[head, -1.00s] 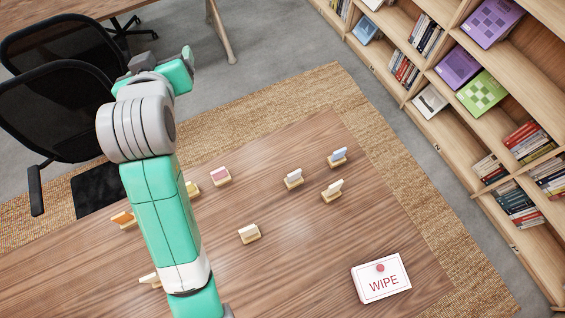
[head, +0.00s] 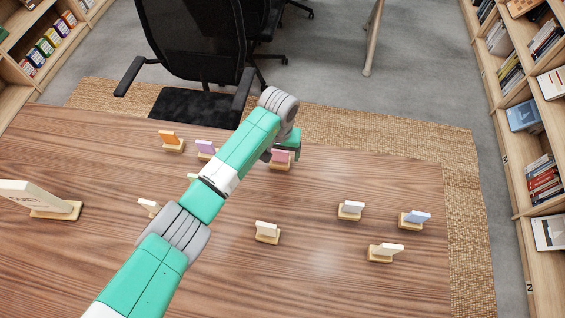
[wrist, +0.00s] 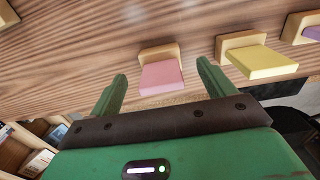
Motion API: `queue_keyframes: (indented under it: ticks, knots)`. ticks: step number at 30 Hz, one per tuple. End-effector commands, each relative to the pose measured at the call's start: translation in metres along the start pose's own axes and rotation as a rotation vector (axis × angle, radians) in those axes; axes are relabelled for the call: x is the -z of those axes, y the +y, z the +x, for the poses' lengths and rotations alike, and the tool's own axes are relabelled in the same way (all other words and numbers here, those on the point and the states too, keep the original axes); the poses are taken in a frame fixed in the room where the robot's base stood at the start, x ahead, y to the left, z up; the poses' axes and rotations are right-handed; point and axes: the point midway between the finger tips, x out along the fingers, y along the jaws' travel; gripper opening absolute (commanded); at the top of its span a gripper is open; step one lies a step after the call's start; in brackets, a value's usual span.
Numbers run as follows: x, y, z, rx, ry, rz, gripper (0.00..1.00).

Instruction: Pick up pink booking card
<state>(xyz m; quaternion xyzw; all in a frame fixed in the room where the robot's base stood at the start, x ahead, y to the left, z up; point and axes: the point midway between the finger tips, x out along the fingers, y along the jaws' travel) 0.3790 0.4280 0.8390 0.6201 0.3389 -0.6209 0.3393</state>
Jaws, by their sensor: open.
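The pink booking card (head: 281,156) stands in a small wooden holder on the table, towards the far edge. In the wrist view the pink card (wrist: 161,76) leans out of its holder (wrist: 157,51). My gripper (wrist: 161,69) is open and empty, its two green fingers on either side of the card in the picture. In the head view my gripper (head: 284,149) is right at the card and partly covers it. I cannot tell whether the fingers touch it.
A yellow card (wrist: 264,62) stands close beside the right finger in the wrist view. Purple (head: 206,147), orange (head: 169,137), blue (head: 416,216) and several pale cards stand around the table. An office chair (head: 197,105) is beyond the far edge.

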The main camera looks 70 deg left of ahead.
Motion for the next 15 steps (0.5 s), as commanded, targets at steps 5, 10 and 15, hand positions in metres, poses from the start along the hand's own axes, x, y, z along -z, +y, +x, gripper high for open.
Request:
queue_keyframes:
  ticks: [5, 10, 15]
  knots:
    - [0.006, -0.002, 0.037, 0.003, -0.001, -0.001, 0.82]
    - [0.005, -0.002, 0.049, 0.001, 0.001, 0.000, 0.82]
    - [0.005, -0.001, 0.048, 0.000, 0.001, 0.000, 0.82]
